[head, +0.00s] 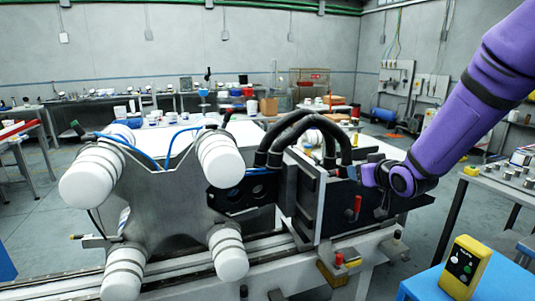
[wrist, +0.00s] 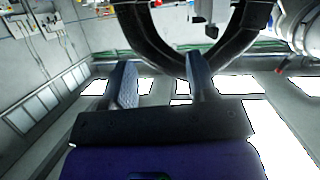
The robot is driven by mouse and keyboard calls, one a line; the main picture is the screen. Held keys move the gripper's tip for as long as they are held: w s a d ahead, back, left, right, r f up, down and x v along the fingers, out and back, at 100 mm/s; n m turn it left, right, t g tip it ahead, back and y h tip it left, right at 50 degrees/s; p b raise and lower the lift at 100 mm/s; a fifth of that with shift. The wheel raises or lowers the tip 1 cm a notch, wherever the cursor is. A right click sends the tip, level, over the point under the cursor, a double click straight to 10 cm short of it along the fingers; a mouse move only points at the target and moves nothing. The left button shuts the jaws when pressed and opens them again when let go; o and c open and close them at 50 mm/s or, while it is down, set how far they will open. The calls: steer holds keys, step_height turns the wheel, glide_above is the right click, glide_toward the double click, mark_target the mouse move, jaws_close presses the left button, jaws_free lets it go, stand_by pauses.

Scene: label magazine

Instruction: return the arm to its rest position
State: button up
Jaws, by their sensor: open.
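My purple arm comes in from the upper right of the head view, and its wrist end is beside the black hoses and plates of the machine. My gripper (wrist: 160,68) shows in the wrist view with its two fingers apart and nothing between them. In the head view the fingers are small and hard to make out against the dark machine parts. A thick black hose (wrist: 148,35) curves just beyond the fingers in the wrist view. I cannot tell whether it touches them.
The label machine fills the middle, with a metal plate (head: 178,195) carrying white rollers (head: 88,176) and black hoses (head: 290,130). A yellow button box (head: 466,266) stands on a blue surface (head: 425,287) at lower right. A side table (head: 500,187) holds small metal parts.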

steer(key=s+d+r+m+g+h, duration=0.15)
steer(key=s+r, duration=0.25)
steer(key=s, duration=0.4)
steer(key=s+d+r+m+g+h, duration=0.1)
steer(key=s+r+g+h, duration=0.1)
steer(key=s+r, duration=0.4)
steer(key=s+g, duration=0.5)
steer(key=s, duration=1.6)
steer(key=shift+s+a+r+m, duration=0.15)
steer(key=shift+s+r+m, duration=0.15)
steer(key=shift+s+m, duration=0.05)
steer(key=shift+y, duration=0.25)
